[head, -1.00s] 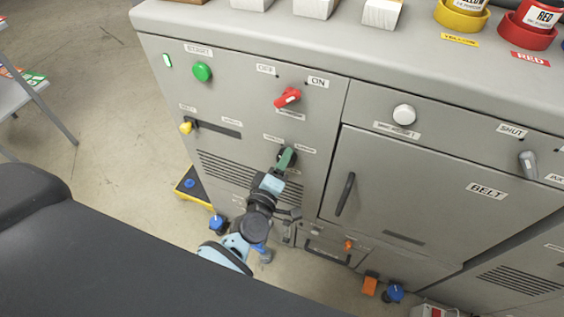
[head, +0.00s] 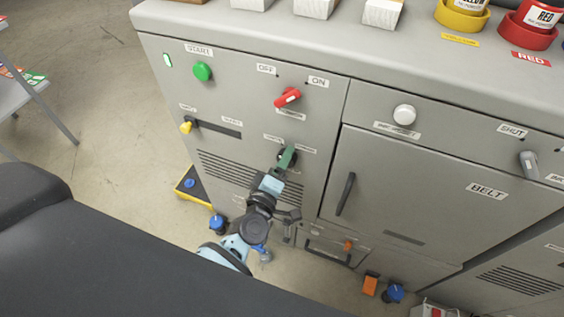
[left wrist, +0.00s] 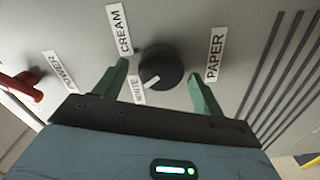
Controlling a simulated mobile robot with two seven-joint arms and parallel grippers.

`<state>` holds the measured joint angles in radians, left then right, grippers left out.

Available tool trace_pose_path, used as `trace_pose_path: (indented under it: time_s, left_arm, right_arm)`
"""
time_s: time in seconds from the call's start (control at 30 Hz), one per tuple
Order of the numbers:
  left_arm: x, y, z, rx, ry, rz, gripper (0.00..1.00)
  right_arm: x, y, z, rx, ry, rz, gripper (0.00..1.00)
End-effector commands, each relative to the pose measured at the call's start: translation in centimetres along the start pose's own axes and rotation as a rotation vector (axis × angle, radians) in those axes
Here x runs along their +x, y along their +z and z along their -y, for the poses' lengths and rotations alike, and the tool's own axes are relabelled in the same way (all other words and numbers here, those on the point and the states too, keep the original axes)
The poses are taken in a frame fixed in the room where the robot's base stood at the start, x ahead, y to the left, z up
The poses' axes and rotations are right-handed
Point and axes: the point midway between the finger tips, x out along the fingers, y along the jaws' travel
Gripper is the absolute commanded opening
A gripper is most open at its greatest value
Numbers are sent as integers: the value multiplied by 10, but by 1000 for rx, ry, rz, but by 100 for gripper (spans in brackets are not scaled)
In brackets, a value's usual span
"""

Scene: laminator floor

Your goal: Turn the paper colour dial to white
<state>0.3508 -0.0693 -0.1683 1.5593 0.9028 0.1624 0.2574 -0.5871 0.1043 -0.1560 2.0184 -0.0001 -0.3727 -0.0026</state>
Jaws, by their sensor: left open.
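The paper colour dial (left wrist: 162,67) is a round black knob on the grey front panel. In the left wrist view the CREAM label (left wrist: 120,30) is at its upper left, the WHITE label (left wrist: 138,92) at its lower left and the PAPER label (left wrist: 215,55) at its right. A pale mark on the knob's lower left edge faces the WHITE label. My left gripper (left wrist: 158,88) is open, its green fingers on either side of the knob; I cannot tell whether they touch it. In the head view my left gripper (head: 287,157) mostly covers the dial. My right gripper is not in view.
The red power switch (head: 287,97) is above the dial, and the green start button (head: 202,71) is at the upper left. A yellow lever (head: 186,127) is at the left, the belt door handle (head: 345,194) at the right. Vent slots lie below the dial.

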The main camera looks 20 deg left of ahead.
Motion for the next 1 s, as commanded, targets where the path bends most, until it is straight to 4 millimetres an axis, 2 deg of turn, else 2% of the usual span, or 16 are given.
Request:
trace_pose_path:
  time_s: [0.5,0.7,1.0]
  left_arm:
    - [-68,1,2,0,-3,2,70]
    - [-76,0,0,-1,-1,1,70]
    - [-75,0,0,0,-1,1,70]
  right_arm:
    - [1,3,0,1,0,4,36]
    - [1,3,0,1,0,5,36]
    - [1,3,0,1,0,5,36]
